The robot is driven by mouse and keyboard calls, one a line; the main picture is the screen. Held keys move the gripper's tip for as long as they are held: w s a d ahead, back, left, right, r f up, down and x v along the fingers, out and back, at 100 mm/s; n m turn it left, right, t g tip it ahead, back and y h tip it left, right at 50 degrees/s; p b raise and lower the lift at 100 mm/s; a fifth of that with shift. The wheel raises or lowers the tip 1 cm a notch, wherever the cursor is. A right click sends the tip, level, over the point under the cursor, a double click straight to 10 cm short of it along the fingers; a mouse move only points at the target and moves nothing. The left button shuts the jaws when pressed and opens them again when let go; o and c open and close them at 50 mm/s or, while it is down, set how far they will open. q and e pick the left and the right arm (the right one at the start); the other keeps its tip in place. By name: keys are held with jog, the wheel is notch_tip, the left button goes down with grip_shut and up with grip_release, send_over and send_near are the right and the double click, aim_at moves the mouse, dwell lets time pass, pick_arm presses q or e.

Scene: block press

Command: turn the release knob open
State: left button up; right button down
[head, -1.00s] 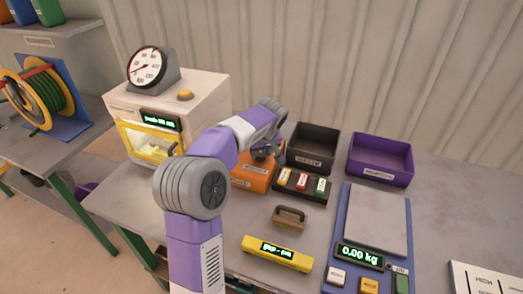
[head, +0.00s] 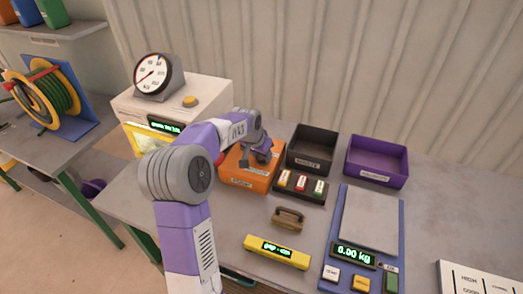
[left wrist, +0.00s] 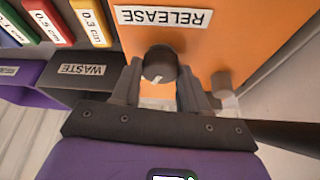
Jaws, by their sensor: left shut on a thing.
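The release knob (left wrist: 158,63) is dark and round with a pale mark. It stands on an orange box (left wrist: 240,35) beside a white label reading RELEASE, upside down in the left wrist view. My left gripper (left wrist: 162,80) is shut on the knob, with one finger on each side of it. In the head view the orange box (head: 236,170) stands on the table, and my left gripper (head: 262,155) is at its top right, hiding the knob there. My right gripper is not in view.
Right of the orange box are a black waste bin (head: 312,143), a rack of colored blocks (head: 301,185) and a purple bin (head: 379,160). The white press with a gauge (head: 158,75) stands to the left. A scale (head: 368,220) and yellow display bar (head: 276,252) are in front.

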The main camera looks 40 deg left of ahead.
pick_arm(q)
jog(key=shift+m, duration=0.5)
jog(key=shift+p, duration=0.3)
jog(key=o, duration=1)
jog(key=shift+o, duration=0.2)
jog(key=p+v, duration=0.1)
jog(key=v, duration=0.6)
jog(key=shift+r+p, duration=0.25)
jog(key=shift+p, duration=0.05)
jog(key=shift+s+a+r, duration=0.1)
jog(key=shift+a, duration=0.05)
